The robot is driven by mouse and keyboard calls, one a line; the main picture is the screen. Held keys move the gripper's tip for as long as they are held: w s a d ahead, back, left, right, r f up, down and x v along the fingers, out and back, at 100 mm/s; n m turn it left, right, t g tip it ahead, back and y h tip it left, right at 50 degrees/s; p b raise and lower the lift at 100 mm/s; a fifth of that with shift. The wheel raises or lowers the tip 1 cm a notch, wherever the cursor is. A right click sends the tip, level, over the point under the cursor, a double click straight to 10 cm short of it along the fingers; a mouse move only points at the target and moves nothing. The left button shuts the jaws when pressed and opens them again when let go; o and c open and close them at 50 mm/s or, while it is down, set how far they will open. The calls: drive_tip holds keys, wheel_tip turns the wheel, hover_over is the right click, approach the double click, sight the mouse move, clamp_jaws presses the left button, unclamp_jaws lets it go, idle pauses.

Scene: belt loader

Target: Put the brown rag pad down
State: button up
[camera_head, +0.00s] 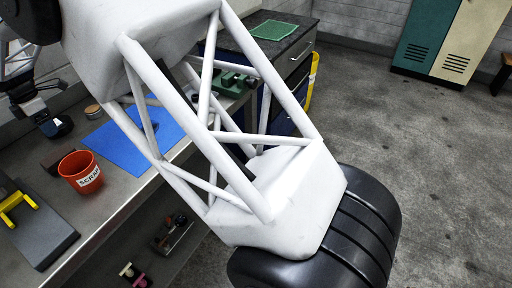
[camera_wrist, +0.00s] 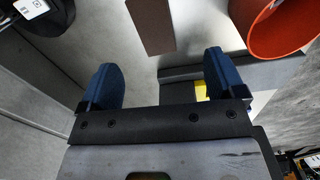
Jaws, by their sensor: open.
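The brown rag pad (camera_wrist: 151,24) is a flat brown rectangle, cut off by the top edge of the wrist view. It appears to lie on the grey bench, just beyond my fingertips. In the head view a small dark brown patch (camera_head: 57,162) left of the orange bucket seems to be the pad. My gripper (camera_wrist: 160,75) is open, its two blue fingers wide apart with nothing held between them. It also shows in the head view (camera_head: 58,127), above the bench at the left, where its fingers are hard to make out.
The orange bucket (camera_head: 80,172) marked SCRAP stands close beside the pad. A grey board with a yellow part (camera_head: 18,205) lies nearer, and a blue mat (camera_head: 135,143) lies to the right. Green items (camera_head: 232,82) are farther back. Some bench around the pad is bare.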

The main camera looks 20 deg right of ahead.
drive_tip(key=s+d+r+m, duration=0.3)
drive_tip(key=d+r+m, duration=0.15)
drive_tip(key=d, duration=0.85)
drive_tip(key=s+d+r+m+t, duration=0.1)
drive_tip(key=s+d+r+m, duration=0.3)
drive_tip(key=d, duration=0.9)
drive_tip(key=s+d+r+m, duration=0.2)
drive_tip(key=d+r+m, duration=0.25)
drive_tip(key=d, duration=0.85)
drive_tip(key=s+d+m+t, duration=0.1)
drive_tip(key=s+d+m, duration=0.5)
drive_tip(key=s+d, duration=0.85)
drive_tip(key=s+d+f+m, duration=0.2)
drive_tip(key=s+d+m, duration=0.1)
drive_tip(key=s, duration=0.4)
drive_tip(key=s+d+f+m, duration=0.3)
drive_tip(key=s+d+m, duration=0.1)
drive_tip(key=s+d, duration=0.2)
drive_tip(key=shift+s+d+t, duration=0.3)
drive_tip(key=shift+s, duration=0.5)
drive_tip(key=shift+o, duration=0.4)
